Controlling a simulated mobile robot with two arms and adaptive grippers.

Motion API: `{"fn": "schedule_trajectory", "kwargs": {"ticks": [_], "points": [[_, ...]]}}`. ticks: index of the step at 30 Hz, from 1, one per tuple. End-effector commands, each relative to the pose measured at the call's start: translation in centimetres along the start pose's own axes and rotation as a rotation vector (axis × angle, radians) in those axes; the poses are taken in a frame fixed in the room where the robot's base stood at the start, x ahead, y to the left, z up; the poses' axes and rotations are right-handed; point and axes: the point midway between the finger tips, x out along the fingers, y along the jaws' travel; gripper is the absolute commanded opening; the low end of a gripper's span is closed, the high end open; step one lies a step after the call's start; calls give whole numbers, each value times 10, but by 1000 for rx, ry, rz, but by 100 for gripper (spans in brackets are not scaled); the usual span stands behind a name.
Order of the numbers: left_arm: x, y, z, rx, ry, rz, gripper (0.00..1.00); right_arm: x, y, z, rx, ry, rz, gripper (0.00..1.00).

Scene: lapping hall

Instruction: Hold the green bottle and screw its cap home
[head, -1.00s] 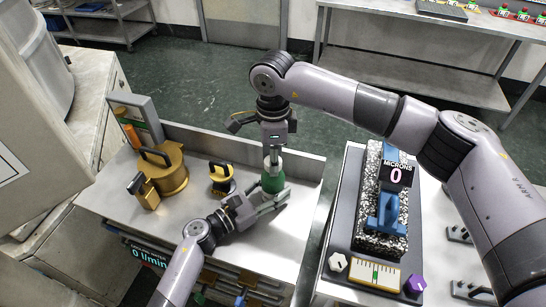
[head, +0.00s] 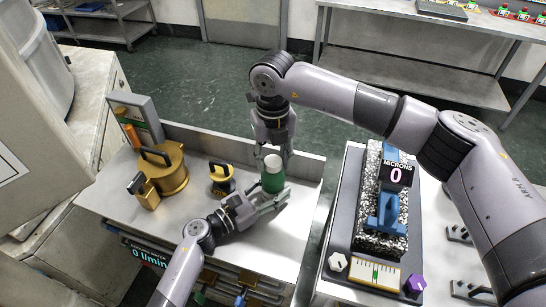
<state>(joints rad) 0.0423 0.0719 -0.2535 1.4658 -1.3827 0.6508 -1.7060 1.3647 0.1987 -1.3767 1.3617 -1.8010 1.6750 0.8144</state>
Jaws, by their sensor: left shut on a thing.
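The green bottle (head: 272,182) stands upright on the metal bench with a white cap (head: 273,162) at its top. My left gripper (head: 279,196) comes from the lower left and is shut on the bottle low on its body, hiding part of it. My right gripper (head: 274,152) points down from above at the cap. Its fingers look spread to either side, just behind and above the cap. Whether a finger touches the cap cannot be told.
A raised backsplash (head: 220,142) edges the bench. A gauge stand (head: 383,215) stands on the right table.

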Motion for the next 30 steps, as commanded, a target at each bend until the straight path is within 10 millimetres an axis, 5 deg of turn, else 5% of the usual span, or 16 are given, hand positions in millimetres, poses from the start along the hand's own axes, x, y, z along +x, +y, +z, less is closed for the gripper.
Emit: {"fn": "schedule_trajectory", "kwargs": {"ticks": [5,15,30], "points": [[0,0,0,0,0,0,0,0,0,0,-1,0,0,53],[0,0,0,0,0,0,0,-2,0,0,-2,-1,0,53],[0,0,0,0,0,0,0,-45,0,0,-2,1,0,53]]}}
